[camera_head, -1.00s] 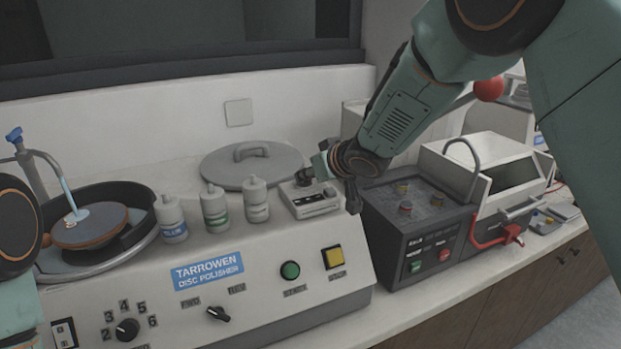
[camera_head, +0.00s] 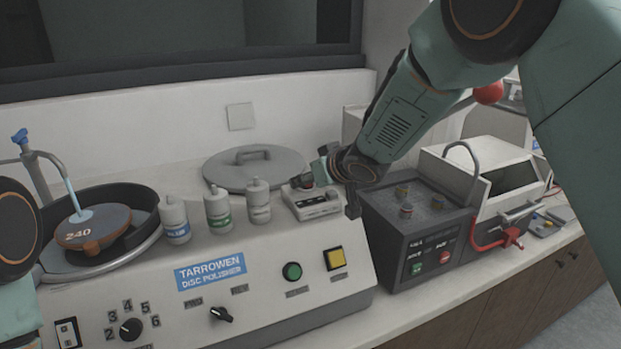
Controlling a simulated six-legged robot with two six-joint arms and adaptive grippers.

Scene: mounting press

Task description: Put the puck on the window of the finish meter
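The finish meter (camera_head: 316,207) is a small pale box with a dark display strip, on the polisher's top ledge behind the green and yellow buttons. A small dark round piece with a reddish part, apparently the puck (camera_head: 303,181), is at the meter's back left, over or on its top. My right gripper (camera_head: 318,172) is right beside it, low above the meter, pointing left. The fingers are small and partly hidden, so I cannot tell whether they grip the puck. The window is covered or too small to see. My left arm shows at the left edge; its gripper is out of view.
Several white bottles (camera_head: 218,210) stand left of the meter. A grey round lid (camera_head: 253,163) lies behind them. The polishing bowl (camera_head: 140,205) with its disc is far left. A dark bath unit (camera_head: 418,243) with several round pieces stands close on the right.

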